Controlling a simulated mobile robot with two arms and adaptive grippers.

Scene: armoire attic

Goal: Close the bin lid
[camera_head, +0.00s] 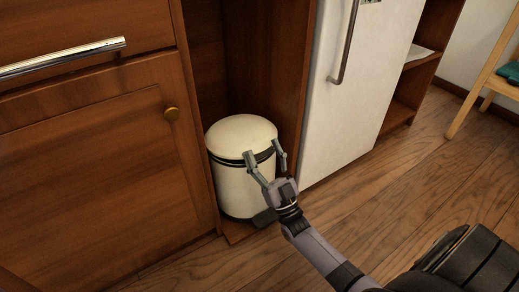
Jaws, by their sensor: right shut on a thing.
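The bin (230,188) is a cream cylinder with a dark band under its lid and a dark base. It stands upright in the recess between the wooden cabinet and the white fridge. The bin lid (238,133) is a cream dome and lies down on the rim, with no clear gap visible. My right gripper (264,149) is at the front right of the bin, its fingers apart around the lid's edge by the dark band. It is shut on the lid there; the exact contact is hard to see. My left gripper is not in view.
A wooden cabinet (100,170) with a round brass knob stands close on the left. A white fridge (365,85) with a metal handle stands to the right. The wooden floor (420,180) is open at the right, with a wooden chair (484,85) at the far right.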

